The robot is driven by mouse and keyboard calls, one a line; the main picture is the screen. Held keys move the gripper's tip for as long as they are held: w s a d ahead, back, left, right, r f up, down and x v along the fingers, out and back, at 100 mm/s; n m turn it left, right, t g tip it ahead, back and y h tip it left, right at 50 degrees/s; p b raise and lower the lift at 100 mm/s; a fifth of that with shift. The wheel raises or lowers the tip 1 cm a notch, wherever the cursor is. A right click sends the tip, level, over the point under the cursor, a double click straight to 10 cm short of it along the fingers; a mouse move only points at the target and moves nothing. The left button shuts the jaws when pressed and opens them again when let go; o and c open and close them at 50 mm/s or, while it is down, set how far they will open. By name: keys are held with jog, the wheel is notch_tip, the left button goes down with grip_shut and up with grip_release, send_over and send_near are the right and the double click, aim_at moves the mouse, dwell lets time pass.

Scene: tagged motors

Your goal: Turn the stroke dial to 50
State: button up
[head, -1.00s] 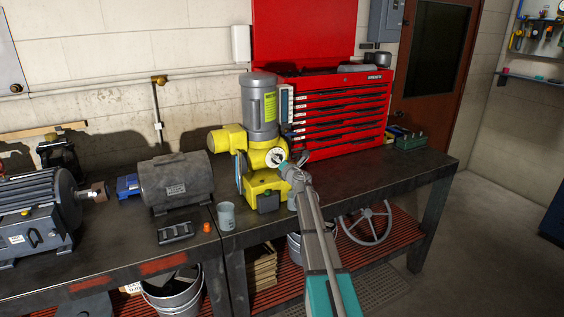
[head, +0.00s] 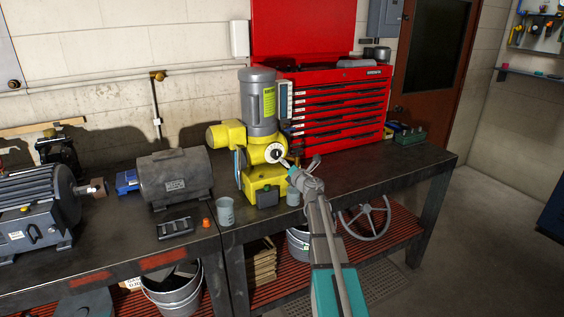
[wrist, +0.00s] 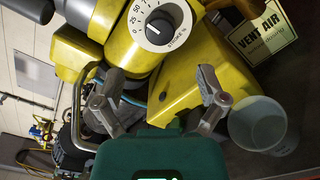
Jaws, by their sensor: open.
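The stroke dial (head: 276,153) is a white ring with a black knob on the front of the yellow pump (head: 257,181). In the wrist view the dial (wrist: 158,28) shows at the top centre, with 0, 25, 50 and 75 readable on its ring and the word STROKE. My gripper (head: 300,164) is just right of and below the dial in the head view.
A "VENT AIR" tag (wrist: 262,30) and a translucent cup (wrist: 258,126) are right of the fingers in the wrist view. A grey motor (head: 175,180), a cup (head: 225,212) and a red tool chest (head: 340,109) share the bench. The bench's right end is mostly clear.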

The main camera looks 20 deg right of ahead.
jog(key=shift+s, duration=1.95)
jog(key=s+a+f+m+g+p, duration=0.1)
jog(key=s+a+f+m+g, duration=0.4)
jog(key=s+a+m, duration=0.3)
jog(key=s+a+f+m+g+p, duration=0.1)
jog(key=s+a+f+m+g, duration=0.4)
jog(key=s+a+m+g, duration=0.2)
jog(key=s+a+f+m+g, duration=0.5)
jog(key=s+a+m+g, duration=0.1)
jog(key=s+a+m, duration=0.5)
jog(key=s, duration=0.2)
jog(key=shift+s+a+f+h+p, duration=0.15)
jog(key=shift+s+f+h+p, duration=0.15)
jog(key=shift+s+f+p, duration=0.1)
